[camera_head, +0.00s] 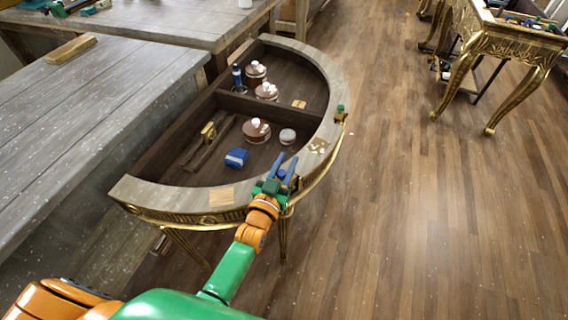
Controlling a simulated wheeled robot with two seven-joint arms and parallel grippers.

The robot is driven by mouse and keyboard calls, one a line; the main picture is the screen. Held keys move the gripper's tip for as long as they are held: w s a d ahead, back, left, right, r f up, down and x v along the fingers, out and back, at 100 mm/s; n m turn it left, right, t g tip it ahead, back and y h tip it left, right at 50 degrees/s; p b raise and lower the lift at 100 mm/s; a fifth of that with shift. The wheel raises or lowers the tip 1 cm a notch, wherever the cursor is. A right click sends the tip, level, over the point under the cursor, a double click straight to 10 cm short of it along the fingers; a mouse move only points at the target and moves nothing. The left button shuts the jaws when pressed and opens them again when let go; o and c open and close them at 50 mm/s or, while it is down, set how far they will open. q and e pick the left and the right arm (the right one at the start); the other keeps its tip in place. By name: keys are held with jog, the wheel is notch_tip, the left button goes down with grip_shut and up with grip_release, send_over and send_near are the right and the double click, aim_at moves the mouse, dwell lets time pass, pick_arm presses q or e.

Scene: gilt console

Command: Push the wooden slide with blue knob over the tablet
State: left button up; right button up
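A half-round gilt console (335,75) with a pale wooden rim stands in front of me, its sunken top dark and divided. A small blue block (236,158) lies in the near compartment; I cannot tell if it is the slide's knob. A light square piece (221,197) is on the near rim, and a pale patterned patch (318,146) is on the right rim; I cannot tell which is the tablet. My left gripper (281,168) is at the rim's front right, its blue fingers spread apart, with nothing seen between them. My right gripper is out of view.
Brown lidded pots (256,130), a round grey lid (287,136), a brass piece (208,131) and a blue bottle (237,78) stand inside the console. A grey workbench (95,100) adjoins on the left.

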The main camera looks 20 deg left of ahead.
aim_at(281, 177)
pick_arm(q)
jog(key=o, duration=0.4)
jog(key=shift+d, duration=0.15)
jog(key=shift+c, duration=0.2)
jog(key=s, duration=0.7)
jog(key=shift+s+a, duration=0.1)
jog(key=shift+a, duration=0.2)
